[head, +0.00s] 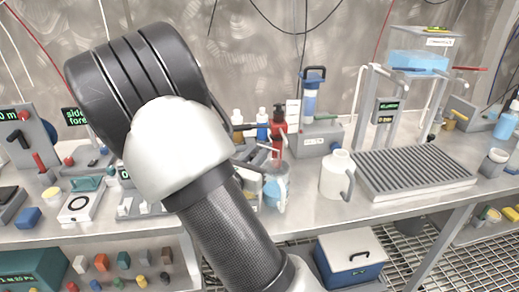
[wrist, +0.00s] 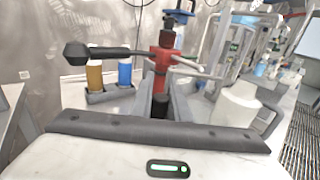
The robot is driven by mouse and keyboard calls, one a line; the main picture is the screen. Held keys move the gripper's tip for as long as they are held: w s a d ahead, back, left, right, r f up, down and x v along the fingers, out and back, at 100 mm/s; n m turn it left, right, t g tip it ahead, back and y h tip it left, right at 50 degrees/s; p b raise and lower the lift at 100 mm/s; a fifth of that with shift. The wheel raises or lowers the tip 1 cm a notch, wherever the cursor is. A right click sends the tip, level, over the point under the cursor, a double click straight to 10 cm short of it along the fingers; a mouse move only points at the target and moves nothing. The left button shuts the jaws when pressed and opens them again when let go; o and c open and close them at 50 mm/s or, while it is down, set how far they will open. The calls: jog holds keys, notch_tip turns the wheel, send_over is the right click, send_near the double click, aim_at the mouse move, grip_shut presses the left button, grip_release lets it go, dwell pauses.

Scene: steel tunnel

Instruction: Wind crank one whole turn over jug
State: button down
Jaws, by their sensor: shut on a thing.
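The crank (wrist: 165,58) shows in the wrist view as a red upright part with a dark side arm ending in a black knob at left. Its red part (head: 279,122) also shows in the head view. My gripper (wrist: 161,84) is shut on a dark part of the crank below the red hub; the exact contact is hard to see. In the head view my arm hides the gripper. A white jug (head: 338,176) with a grey handle stands upright on the bench, right of the crank. The jug also shows in the wrist view (wrist: 238,106).
A ribbed grey rack (head: 415,172) stands right of the jug, below a raised tank (head: 419,62) of blue liquid. Orange and blue bottles (wrist: 124,72) stand behind the crank. A clear vessel (head: 274,190) stands left of the jug. A blue cooler (head: 349,262) sits below the bench.

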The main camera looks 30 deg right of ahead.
jog(key=shift+s+m+g+h+p, duration=0.25)
jog(key=shift+m+g+h+p, duration=0.3)
jog(key=shift+g, duration=0.25)
jog(key=c, duration=1.7)
grip_release()
jog(key=shift+s, duration=0.1)
jog(key=p+v, duration=0.2)
jog(key=v, duration=1.5)
jog(key=shift+a, duration=0.3)
